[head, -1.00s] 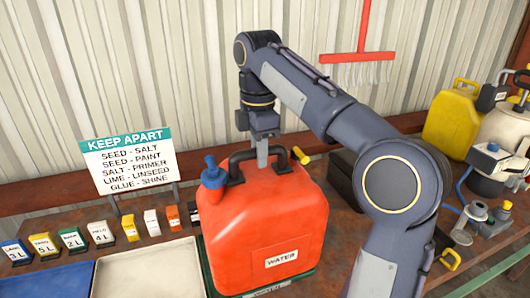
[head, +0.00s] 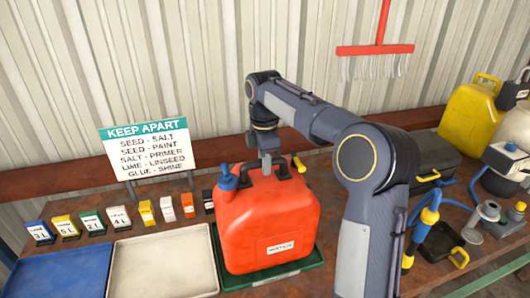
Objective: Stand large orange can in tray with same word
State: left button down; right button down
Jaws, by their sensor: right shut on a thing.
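The large orange can (head: 268,222) is upright, with a blue spout cap and a white front label too blurred to read now. My right gripper (head: 266,160) is shut on its black top handle, coming from above. The can is over the dark green tray (head: 296,272), whose rim shows at its left, front and right. Its base looks to be within the rim, but I cannot tell if it rests on the tray floor. No word on the tray is readable now. My left gripper is not in view.
A white tray (head: 163,268) and a blue tray (head: 50,284) lie to the left. Several small label blocks (head: 92,222) line the back, by a KEEP APART sign (head: 149,150). A yellow jerrycan (head: 470,118) and a blue-yellow tool (head: 424,228) stand right.

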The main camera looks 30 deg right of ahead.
dwell(0.3)
jog(key=c, duration=1.6)
grip_release()
jog(key=shift+f, duration=0.2)
jog(key=shift+c, duration=0.2)
jog(key=o, duration=0.4)
jog(key=shift+s, duration=0.15)
jog(key=shift+r, duration=0.1)
